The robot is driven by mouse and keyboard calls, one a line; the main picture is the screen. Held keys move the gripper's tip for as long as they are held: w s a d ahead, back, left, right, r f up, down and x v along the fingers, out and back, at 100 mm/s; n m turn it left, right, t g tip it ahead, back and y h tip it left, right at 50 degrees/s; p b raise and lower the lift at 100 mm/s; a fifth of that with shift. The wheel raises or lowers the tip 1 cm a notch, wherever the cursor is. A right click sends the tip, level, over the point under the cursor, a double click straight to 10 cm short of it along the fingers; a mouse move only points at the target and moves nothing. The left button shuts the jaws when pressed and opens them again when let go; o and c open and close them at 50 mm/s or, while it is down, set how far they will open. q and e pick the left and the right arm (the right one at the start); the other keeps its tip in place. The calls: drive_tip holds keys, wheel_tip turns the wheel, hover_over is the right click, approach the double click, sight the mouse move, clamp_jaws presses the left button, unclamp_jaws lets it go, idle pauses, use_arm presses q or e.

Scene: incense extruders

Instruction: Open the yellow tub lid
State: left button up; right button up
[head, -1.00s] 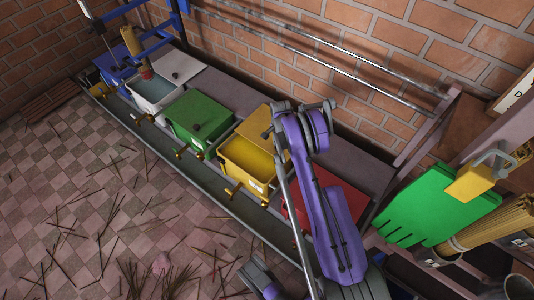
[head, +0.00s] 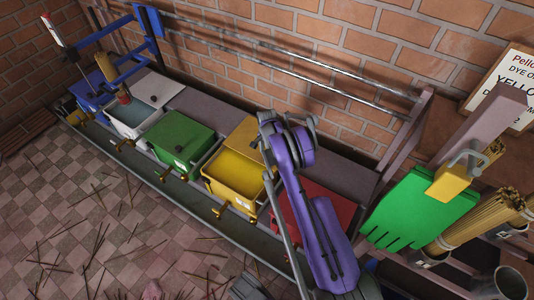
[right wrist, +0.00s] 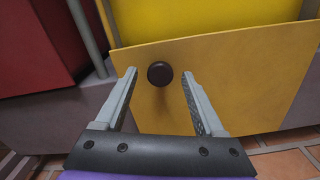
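The yellow tub (head: 228,194) stands in the row, its front uncovered and yellow inside. Its flat yellow lid (head: 243,134) sits over the back, toward the wall. In the right wrist view the lid (right wrist: 230,80) fills the middle, with the bright yellow inside (right wrist: 200,18) beyond its edge. A round dark knob (right wrist: 160,74) stands on the lid. My right gripper (right wrist: 159,78) is open, a finger on each side of the knob with gaps. In the head view my purple right arm hides the lid's right part. A part of my left arm may show at the bottom edge.
A green tub (head: 180,140) with its lid on stands left of the yellow one, a red tub (head: 330,205) right. Metal rails (head: 290,60) run along the brick wall behind. A green glove-like board (head: 420,208) and stick bundles (head: 480,225) are at right.

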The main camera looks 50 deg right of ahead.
drive_tip(key=shift+r, duration=0.1)
wheel_tip(320, 180, up, 11)
drive_tip(key=p, duration=0.2)
drive_tip(key=shift+p, duration=0.35)
idle(0.4)
